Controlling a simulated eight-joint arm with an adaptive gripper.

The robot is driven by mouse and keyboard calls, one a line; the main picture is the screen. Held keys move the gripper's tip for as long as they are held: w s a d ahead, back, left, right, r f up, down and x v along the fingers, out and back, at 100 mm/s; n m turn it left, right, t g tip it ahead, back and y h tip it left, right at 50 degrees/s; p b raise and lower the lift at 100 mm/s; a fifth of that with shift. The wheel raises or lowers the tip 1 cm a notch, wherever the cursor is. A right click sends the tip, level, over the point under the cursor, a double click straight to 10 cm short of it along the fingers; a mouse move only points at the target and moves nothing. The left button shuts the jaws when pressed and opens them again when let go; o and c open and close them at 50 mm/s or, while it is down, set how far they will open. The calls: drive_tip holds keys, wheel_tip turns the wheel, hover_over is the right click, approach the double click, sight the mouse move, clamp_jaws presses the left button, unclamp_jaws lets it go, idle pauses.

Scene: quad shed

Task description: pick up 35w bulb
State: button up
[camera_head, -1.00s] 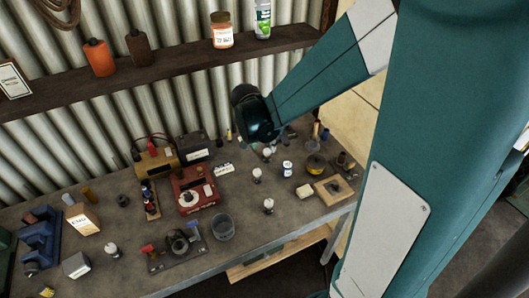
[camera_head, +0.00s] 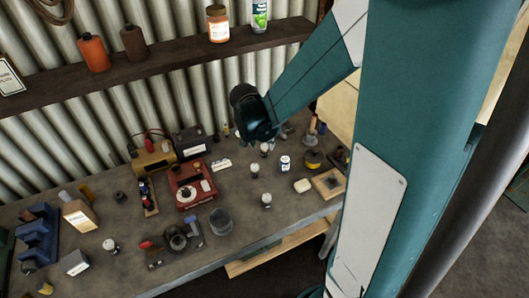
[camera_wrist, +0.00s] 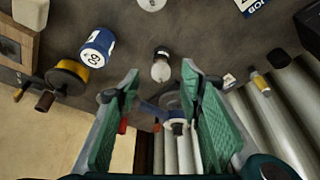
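Several small bulbs with white tops and dark bases stand on the workbench (camera_head: 140,215). One bulb (camera_head: 264,149) is near the wall side, below the end of my arm. In the wrist view this bulb (camera_wrist: 161,67) appears just beyond and between my fingertips, not touched. A second bulb (camera_head: 254,169) stands closer to the front and shows at the top edge of the wrist view (camera_wrist: 152,4). Two more bulbs (camera_head: 266,200) (camera_head: 110,246) stand apart. I cannot read a wattage on any. My gripper (camera_wrist: 160,80) is open and empty; its fingers are hidden in the head view.
A blue-and-white can (camera_wrist: 97,48) and a yellow roll (camera_wrist: 68,75) stand beside the bulb. A red device (camera_head: 190,185), a grey cup (camera_head: 221,221) and a white labelled box (camera_head: 221,164) are nearby. The corrugated wall (camera_head: 60,150) and shelf (camera_head: 150,70) lie behind.

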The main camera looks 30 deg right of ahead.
sight(264, 144)
drive_tip(key=shift+f, duration=0.15)
drive_tip(key=shift+b+x, duration=0.3)
drive_tip(key=shift+x, duration=2.2)
drive_tip(key=shift+w, duration=0.1)
drive_tip(key=shift+c, duration=0.6)
drive_tip(key=c, duration=0.9)
